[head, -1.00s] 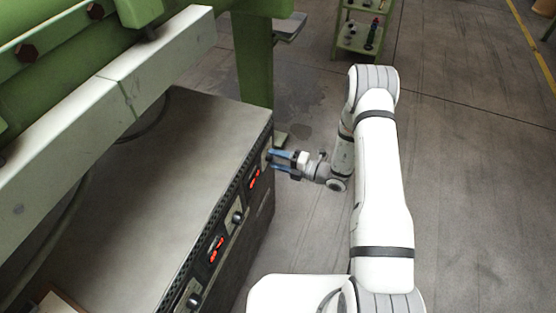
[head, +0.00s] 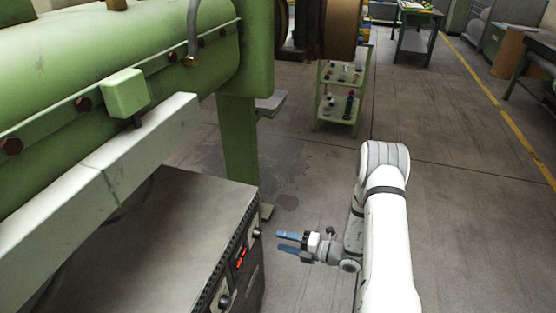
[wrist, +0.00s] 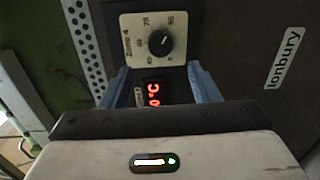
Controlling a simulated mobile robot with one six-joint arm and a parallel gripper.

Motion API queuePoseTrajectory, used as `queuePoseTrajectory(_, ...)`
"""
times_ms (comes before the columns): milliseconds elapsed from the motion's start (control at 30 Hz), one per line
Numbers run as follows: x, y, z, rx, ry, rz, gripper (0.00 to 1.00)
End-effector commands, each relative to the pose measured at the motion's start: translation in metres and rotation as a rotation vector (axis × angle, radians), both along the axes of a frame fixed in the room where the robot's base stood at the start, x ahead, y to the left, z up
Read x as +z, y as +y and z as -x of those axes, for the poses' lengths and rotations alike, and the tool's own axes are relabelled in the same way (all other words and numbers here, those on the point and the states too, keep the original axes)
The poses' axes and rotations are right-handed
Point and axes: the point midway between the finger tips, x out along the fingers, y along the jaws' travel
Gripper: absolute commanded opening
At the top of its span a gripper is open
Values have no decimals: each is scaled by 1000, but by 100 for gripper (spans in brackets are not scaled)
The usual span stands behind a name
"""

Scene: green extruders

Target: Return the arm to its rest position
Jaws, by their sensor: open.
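My gripper (head: 287,242) is open and empty, with two blue fingers pointing left toward the control panel of the metal cabinet (head: 160,238). In the head view a small gap shows between the fingertips and the panel edge. In the wrist view my gripper (wrist: 163,88) frames a red lit display (wrist: 154,93). Above that display is a black dial (wrist: 161,43) on a plate marked Zone 4. My white arm reaches down the right side of the head view, bent at the elbow.
The green extruder (head: 120,60) and its pale beam (head: 100,178) stand over the cabinet on the left. A green leg (head: 238,150) rises behind the cabinet. A green shelf cart (head: 340,92) stands further back. The floor right of my arm is clear.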

Motion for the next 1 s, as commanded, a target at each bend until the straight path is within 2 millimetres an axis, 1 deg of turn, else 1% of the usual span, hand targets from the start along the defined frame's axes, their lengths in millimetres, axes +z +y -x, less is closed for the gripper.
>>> queuePoseTrajectory(67,2,0,0,4,-6,3,55)
queuePoseTrajectory(167,17,4,2,43,-51,28,55)
queuePoseTrajectory(267,48,11,9,136,-161,87,55)
queuePoseTrajectory(300,64,14,14,185,-220,118,55)
queuePoseTrajectory(367,89,19,23,269,-324,171,55)
queuePoseTrajectory(400,104,22,31,329,-394,207,55)
queuePoseTrajectory(467,126,25,43,418,-504,260,55)
queuePoseTrajectory(500,140,26,52,478,-578,293,55)
queuePoseTrajectory(600,172,26,74,626,-764,376,55)
queuePoseTrajectory(667,189,25,87,717,-877,423,55)
queuePoseTrajectory(800,225,16,118,933,-1141,527,55)
queuePoseTrajectory(867,239,11,132,1029,-1254,566,55)
queuePoseTrajectory(1000,269,-6,159,1260,-1515,655,55)
